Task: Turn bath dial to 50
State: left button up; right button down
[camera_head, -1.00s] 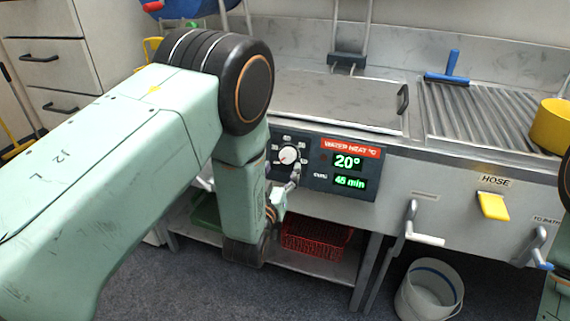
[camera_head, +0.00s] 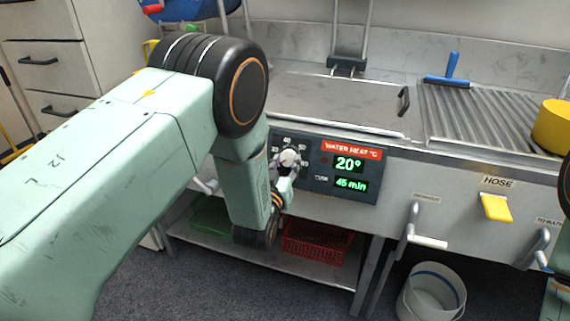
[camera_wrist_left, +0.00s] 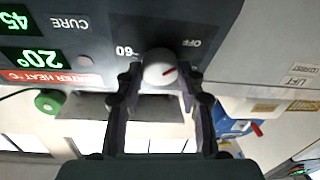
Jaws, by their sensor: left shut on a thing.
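The bath dial (camera_head: 289,157) is a round white knob on the dark control panel (camera_head: 330,186). It also shows in the left wrist view (camera_wrist_left: 159,67), with a red mark on its right side, the side of the OFF label. The 60 label is left of it there; that view is upside down. The display (camera_head: 348,164) reads 20° and 45 min. My left gripper (camera_head: 287,170) is at the dial; in the wrist view its two fingers (camera_wrist_left: 160,82) are shut on either side of the knob. My right gripper is not in view.
A steel lid (camera_head: 335,100) covers the bath above the panel. A hose lever with a yellow handle (camera_head: 496,207) and other levers are to the right. A red basket (camera_head: 318,243) sits on the shelf below, and a white bucket (camera_head: 432,292) stands on the floor.

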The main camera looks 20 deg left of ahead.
pick_arm(q)
jog(key=c, duration=0.5)
jog(key=shift+m, duration=0.3)
